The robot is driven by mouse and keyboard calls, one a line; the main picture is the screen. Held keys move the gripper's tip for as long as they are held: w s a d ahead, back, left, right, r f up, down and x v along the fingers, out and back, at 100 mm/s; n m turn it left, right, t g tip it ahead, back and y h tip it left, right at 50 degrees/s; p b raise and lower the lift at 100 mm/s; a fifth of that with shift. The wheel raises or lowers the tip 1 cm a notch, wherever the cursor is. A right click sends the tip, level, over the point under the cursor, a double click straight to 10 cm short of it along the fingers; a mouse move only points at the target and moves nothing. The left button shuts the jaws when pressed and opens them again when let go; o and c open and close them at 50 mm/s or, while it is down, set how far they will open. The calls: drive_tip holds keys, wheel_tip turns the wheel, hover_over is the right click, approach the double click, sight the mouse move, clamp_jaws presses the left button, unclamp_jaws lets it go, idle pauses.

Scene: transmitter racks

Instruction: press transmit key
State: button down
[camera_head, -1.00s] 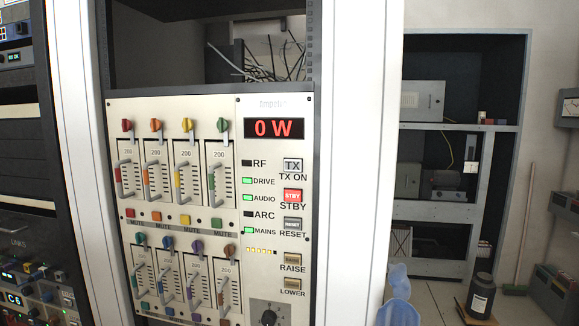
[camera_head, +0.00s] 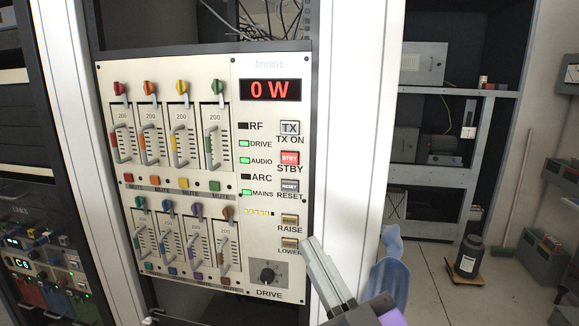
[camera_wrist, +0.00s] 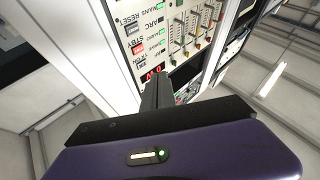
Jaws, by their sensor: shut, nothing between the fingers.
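The transmit key is the grey square button marked TX (camera_head: 290,129), labelled TX ON, at the upper right of the cream transmitter panel (camera_head: 250,220). The red display (camera_head: 271,90) above it reads 0 W. Below it are the red STBY button (camera_head: 289,158) and the grey RESET button (camera_head: 289,187). My gripper (camera_head: 312,245) is shut and empty, low and right of the TX key, in front of the panel's lower right edge near the LOWER button. In the wrist view the panel shows upside down beyond the fingers (camera_wrist: 156,78); the fingers hide part of it.
RAISE (camera_head: 289,219) and LOWER (camera_head: 289,243) buttons and a DRIVE knob (camera_head: 267,272) sit lower on the panel. A white rack post (camera_head: 352,120) stands right of it. Coloured sliders fill its left side.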

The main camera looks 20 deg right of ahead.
sight(290, 128)
drive_tip(key=w+a+r+n, duration=0.1)
drive_tip(key=w+r, duration=0.2)
drive_tip(key=r, duration=0.6)
drive_tip(key=w+r+n, duration=0.1)
drive_tip(key=w+r, duration=0.2)
drive_tip(key=r, duration=0.5)
drive_tip(key=w+f+n, duration=0.1)
drive_tip(key=f+n+g+y, duration=0.1)
drive_tip(key=w+a+f+g, duration=0.1)
drive_tip(key=shift+w+f+n, duration=0.3)
drive_tip(key=shift+f+n, duration=0.05)
drive_tip(key=shift+n, duration=0.05)
drive_tip(key=shift+w+d+b, duration=0.15)
drive_tip(key=shift+w+d, duration=0.7)
drive_tip(key=shift+w, duration=0.35)
drive_tip(key=shift+w+d+b, duration=0.15)
drive_tip(key=shift+w+d, duration=0.75)
drive_tip(key=shift+w, duration=0.25)
drive_tip(key=shift+w+d+b, duration=0.15)
drive_tip(key=shift+w+d, duration=0.7)
drive_tip(key=shift+w, duration=0.35)
drive_tip(key=shift+w+d, duration=0.25)
drive_tip(key=shift+w, duration=0.1)
